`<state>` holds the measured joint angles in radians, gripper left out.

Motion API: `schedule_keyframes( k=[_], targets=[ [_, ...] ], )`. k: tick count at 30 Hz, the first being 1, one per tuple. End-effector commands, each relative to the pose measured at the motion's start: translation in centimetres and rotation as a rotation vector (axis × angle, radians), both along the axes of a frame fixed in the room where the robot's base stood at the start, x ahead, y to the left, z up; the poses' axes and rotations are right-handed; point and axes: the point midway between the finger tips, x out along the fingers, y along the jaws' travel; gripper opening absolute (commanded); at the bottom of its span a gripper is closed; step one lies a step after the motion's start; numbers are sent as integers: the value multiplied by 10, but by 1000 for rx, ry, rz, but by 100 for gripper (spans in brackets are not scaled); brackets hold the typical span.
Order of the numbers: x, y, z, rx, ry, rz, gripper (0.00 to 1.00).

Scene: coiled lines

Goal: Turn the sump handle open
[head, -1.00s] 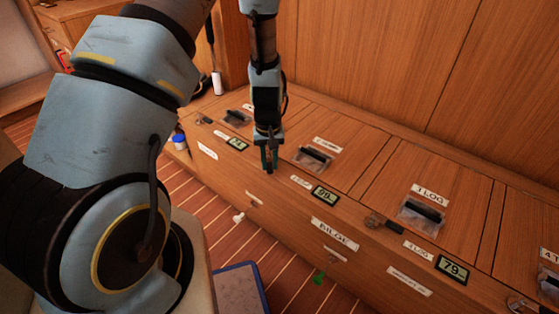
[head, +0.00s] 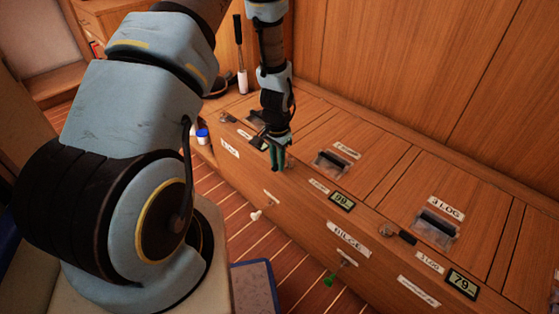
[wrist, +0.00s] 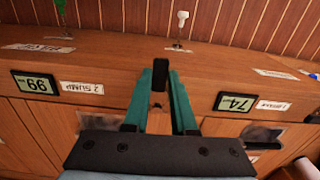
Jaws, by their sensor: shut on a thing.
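My gripper (head: 277,160) reaches down to the front top edge of the wooden locker, left of the "2 SUMP" label (head: 318,186). In the wrist view its two green fingers (wrist: 161,88) are closed around a dark sump handle (wrist: 159,76). The handle lies between the fingertips, pointing roughly along them. In the head view the handle is mostly hidden by the fingers. The label (wrist: 82,88) and the 99 display (wrist: 36,83) sit to the left in the wrist view. The 99 display (head: 342,201) also shows in the head view.
A similar dark handle (head: 398,233) lies near the LOG label, beside the 79 display (head: 461,284). Lids with black grips (head: 333,163) cover the top. A white knob (head: 256,215) and a green one (head: 329,280) stick out of the front.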

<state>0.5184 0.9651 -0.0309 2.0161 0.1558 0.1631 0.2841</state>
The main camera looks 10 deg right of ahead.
Motion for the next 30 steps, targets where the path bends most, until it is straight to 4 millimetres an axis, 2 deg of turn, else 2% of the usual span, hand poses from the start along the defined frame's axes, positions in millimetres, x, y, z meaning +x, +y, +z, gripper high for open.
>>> schedule_keyframes(
  k=[18, 19, 26, 30],
  targets=[
    [3, 1, 0, -1, -3, -41, 0],
    [3, 1, 0, -1, -3, -41, 27],
    [3, 1, 0, 0, -1, -40, 53],
    [2, 1, 0, 0, -1, -40, 55]
  ],
)
